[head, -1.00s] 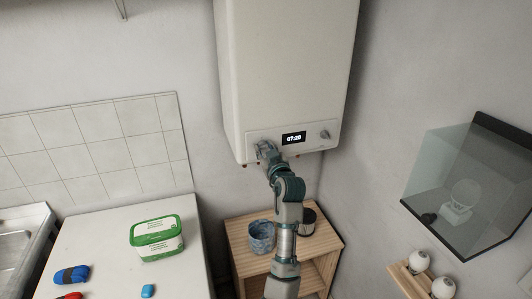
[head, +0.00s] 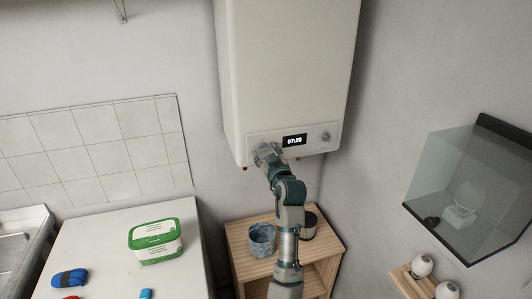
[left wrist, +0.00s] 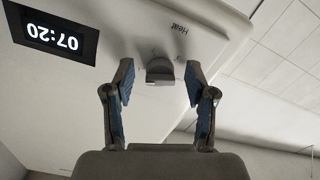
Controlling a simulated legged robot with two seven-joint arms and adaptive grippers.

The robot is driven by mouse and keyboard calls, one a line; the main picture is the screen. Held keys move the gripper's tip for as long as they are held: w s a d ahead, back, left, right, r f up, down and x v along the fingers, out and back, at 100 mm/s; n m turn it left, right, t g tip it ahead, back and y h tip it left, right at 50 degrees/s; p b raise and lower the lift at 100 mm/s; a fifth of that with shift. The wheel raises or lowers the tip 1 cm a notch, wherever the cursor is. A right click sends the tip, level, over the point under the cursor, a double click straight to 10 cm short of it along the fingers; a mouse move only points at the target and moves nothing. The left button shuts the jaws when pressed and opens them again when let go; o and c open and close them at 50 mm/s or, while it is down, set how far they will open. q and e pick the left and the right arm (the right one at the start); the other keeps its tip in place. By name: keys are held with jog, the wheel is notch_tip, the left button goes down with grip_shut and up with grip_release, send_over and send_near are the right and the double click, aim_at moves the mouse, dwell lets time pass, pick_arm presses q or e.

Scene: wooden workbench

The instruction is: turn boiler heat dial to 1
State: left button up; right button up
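The white boiler (head: 288,70) hangs on the wall, with a display reading 07:20 (head: 294,140) on its lower panel. My left gripper (head: 263,152) is at the panel's left end and hides the heat dial in the head view. In the left wrist view, which shows the panel upside down, the grey heat dial (left wrist: 160,70) sits by the printed word "Heat". My left gripper's two fingers (left wrist: 160,88) are open, one on each side of the dial, with visible gaps. The number the dial points to cannot be read. My right gripper is not in view.
A second knob (head: 325,137) is right of the display. Below the boiler, a wooden shelf (head: 238,237) holds a blue patterned pot (head: 262,238) and a dark jar (head: 308,226). A white counter (head: 120,238) with a green-and-white tub (head: 156,241) stands left. A glass case (head: 455,185) is right.

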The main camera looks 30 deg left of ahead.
pick_arm(q)
jog(key=shift+s+r, duration=0.1)
jog(key=shift+r, duration=0.1)
jog(key=v, duration=1.2)
jog(key=shift+f, duration=0.25)
